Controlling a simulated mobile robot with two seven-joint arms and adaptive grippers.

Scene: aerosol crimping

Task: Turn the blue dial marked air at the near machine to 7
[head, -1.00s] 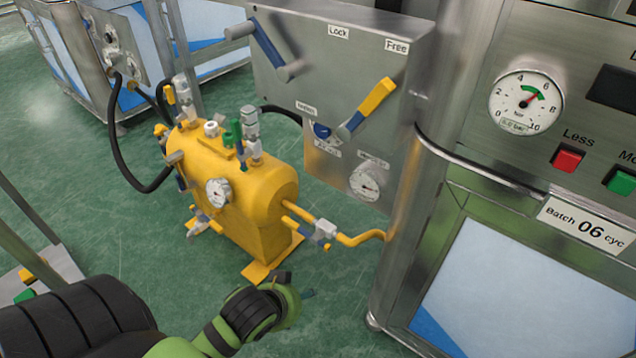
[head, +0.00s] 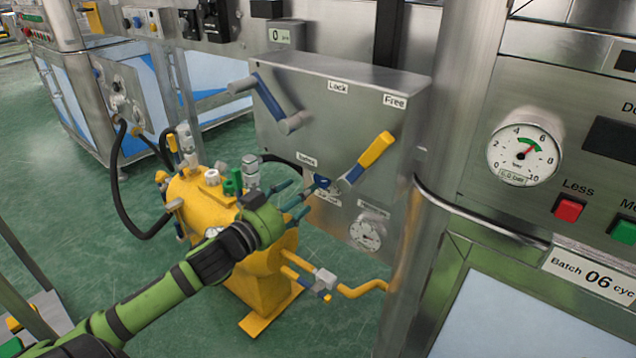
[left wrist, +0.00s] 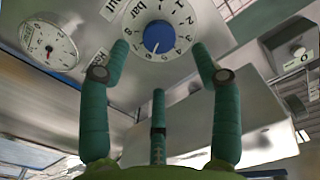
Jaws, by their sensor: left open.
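The blue dial (head: 321,182) sits low on the front of the grey box with the lever, partly hidden by my left gripper's fingers. In the left wrist view the blue dial (left wrist: 159,37) shows upside down on a white numbered plate (left wrist: 183,19) with "bar" beside it. My right gripper is not in view.
A yellow-handled lever (head: 367,160) sticks out just right of the dial. A white gauge (head: 365,232) is below it. The yellow tank (head: 265,275) with valves and pipe stands beneath my left arm. A steel post (head: 412,235) stands right of the box.

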